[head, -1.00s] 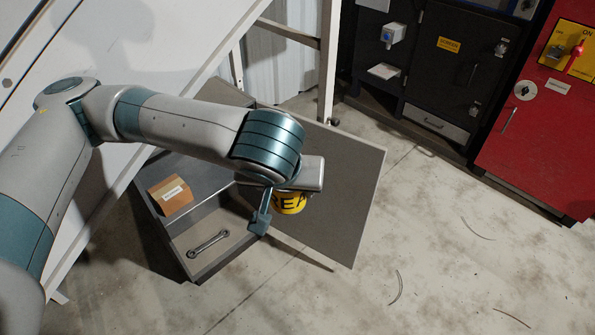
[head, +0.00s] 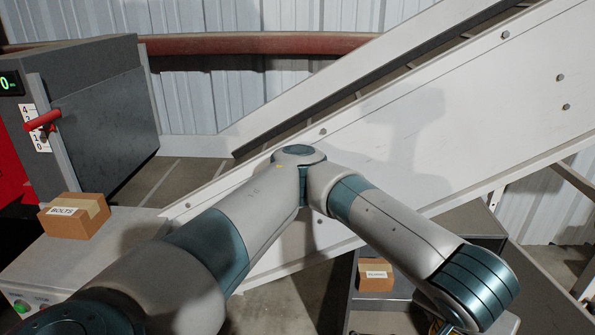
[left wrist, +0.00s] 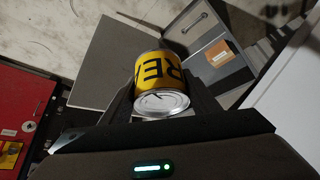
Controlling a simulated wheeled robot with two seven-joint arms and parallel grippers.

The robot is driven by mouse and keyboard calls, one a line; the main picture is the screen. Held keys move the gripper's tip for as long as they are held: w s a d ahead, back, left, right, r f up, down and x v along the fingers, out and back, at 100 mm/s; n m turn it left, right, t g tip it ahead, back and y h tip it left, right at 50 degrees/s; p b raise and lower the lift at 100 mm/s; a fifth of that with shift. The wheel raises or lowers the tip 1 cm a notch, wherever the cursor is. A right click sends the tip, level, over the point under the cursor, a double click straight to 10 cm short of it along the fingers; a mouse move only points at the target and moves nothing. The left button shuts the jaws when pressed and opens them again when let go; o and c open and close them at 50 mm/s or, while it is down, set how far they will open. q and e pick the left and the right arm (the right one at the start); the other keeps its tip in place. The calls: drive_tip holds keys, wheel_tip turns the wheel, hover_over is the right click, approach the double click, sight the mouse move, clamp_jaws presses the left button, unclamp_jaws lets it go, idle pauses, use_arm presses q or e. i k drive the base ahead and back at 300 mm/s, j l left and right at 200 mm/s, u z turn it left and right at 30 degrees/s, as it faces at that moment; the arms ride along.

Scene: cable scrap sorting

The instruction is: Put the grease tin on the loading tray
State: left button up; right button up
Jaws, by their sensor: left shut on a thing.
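The grease tin (left wrist: 160,72) is yellow with black letters and a bare metal end, seen in the left wrist view. My left gripper (left wrist: 162,88) is shut on it, with a dark finger on each side. In the head view the gripper is at the bottom edge, mostly hidden by my left arm, and only a sliver of yellow shows there. I cannot tell for certain which surface is the loading tray. My right gripper is not in view.
A white sloping conveyor side (head: 420,130) crosses behind my arm. At left, a BOLTS box (head: 75,215) sits on a grey unit (head: 105,255) with a green button, near a red-levered machine (head: 95,110).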

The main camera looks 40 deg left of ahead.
sight(129, 229)
drive_tip(key=u, duration=0.4)
drive_tip(key=l+u, duration=0.1)
drive_tip(key=u, duration=0.75)
drive_tip(key=l+u, duration=0.1)
drive_tip(key=u, duration=0.75)
drive_tip(key=l+u, duration=0.1)
drive_tip(key=u, duration=0.35)
